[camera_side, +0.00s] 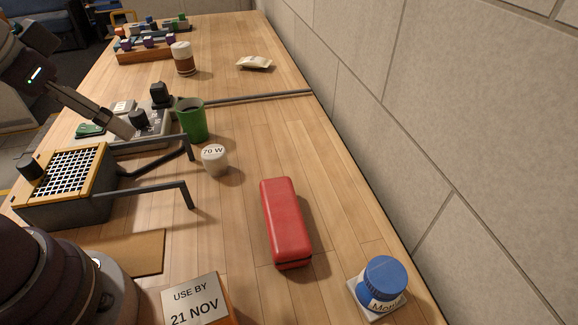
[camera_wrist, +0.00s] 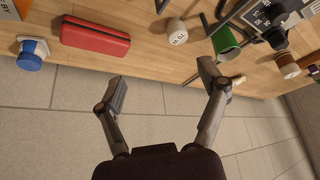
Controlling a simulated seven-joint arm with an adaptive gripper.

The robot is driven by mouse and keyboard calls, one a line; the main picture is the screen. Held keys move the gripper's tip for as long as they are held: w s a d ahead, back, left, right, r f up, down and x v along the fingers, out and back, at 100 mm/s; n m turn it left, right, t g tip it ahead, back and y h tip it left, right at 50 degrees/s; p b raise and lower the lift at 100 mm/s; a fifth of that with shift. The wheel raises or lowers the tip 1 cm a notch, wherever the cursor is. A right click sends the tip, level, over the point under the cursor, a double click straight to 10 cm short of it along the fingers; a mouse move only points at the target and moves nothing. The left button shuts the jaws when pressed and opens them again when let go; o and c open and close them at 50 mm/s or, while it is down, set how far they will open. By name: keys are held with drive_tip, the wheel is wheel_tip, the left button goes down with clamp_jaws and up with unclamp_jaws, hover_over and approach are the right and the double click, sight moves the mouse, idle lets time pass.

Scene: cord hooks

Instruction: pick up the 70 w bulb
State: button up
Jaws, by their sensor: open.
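The 70 w bulb (camera_side: 214,161) is a small whitish piece with a rounded body and a flat top marked "70 W". It stands on the wooden table in front of the green cup, near the dark hook arms. It also shows near the top of the wrist view (camera_wrist: 177,31). My gripper (camera_wrist: 166,85) is open and empty in the wrist view, its two fingers wide apart. The bulb shows above the gap between them, apart from both fingers. In the side view, an arm part of mine enters at upper left; both fingertips cannot be made out there.
The green cup (camera_side: 192,122) stands just behind the bulb. Dark hook arms (camera_side: 160,188) reach out beside it from a grid-topped box (camera_side: 68,180). A red case (camera_side: 286,222) and a blue-lidded jar (camera_side: 384,282) lie nearer. The block wall (camera_side: 440,110) bounds the table's right.

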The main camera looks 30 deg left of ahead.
idle(0.3)
drive_tip(key=n+g, duration=0.6)
drive_tip(key=n, duration=1.1)
hover_over(213, 151)
wheel_tip(213, 151, down, 9)
drive_tip(key=shift+a+f, duration=0.1)
drive_tip(key=shift+a, duration=0.05)
wheel_tip(213, 151, down, 10)
drive_tip(key=shift+f, duration=0.2)
drive_tip(key=shift+r, duration=0.1)
drive_tip(key=c, duration=1.2)
